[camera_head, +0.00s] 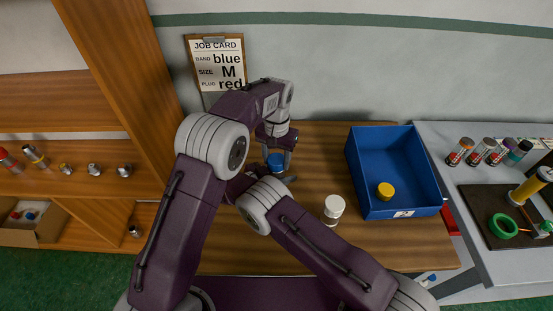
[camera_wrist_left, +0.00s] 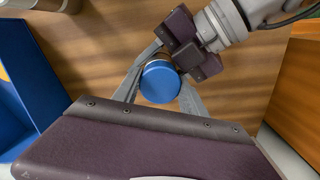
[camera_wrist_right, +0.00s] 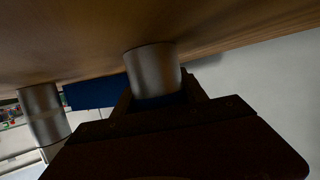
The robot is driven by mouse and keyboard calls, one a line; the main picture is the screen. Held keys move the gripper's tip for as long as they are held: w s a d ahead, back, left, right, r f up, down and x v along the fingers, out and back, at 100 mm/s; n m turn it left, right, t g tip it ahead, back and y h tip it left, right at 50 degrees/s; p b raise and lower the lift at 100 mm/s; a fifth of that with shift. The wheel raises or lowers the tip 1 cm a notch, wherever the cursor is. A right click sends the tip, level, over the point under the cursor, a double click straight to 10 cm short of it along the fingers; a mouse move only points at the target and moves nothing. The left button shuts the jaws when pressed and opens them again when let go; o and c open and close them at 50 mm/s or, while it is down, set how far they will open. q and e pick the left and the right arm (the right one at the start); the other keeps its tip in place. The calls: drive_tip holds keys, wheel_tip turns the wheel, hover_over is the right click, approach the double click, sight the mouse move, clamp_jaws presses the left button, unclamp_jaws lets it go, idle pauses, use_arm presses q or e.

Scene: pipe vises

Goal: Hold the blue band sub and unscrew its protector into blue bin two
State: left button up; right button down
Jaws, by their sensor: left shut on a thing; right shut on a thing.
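A sub with a round blue top (camera_head: 275,160) stands upright on the wooden table; the blue top (camera_wrist_left: 160,82) fills the middle of the left wrist view. My left gripper (camera_wrist_left: 158,92) comes from above and is shut around the blue top. My right gripper (camera_wrist_right: 158,103) comes in low from the side and is shut on the sub's metal body (camera_wrist_right: 152,68), which shows a blue part in the right wrist view. The join between top and body is hidden. The blue bin (camera_head: 362,170) stands right of the sub, with a yellow cap (camera_head: 385,190) inside; its label is unreadable.
A white-topped cylinder (camera_head: 333,208) stands between my grippers and the bin. A job card (camera_head: 216,62) on the wall reads blue, M, red. Several banded cylinders and a dark tray (camera_head: 490,235) are on the grey bench at right. Wooden shelves with small parts are at left.

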use_arm(q)
drive_tip(key=o, duration=1.5)
drive_tip(key=shift+o, duration=0.2)
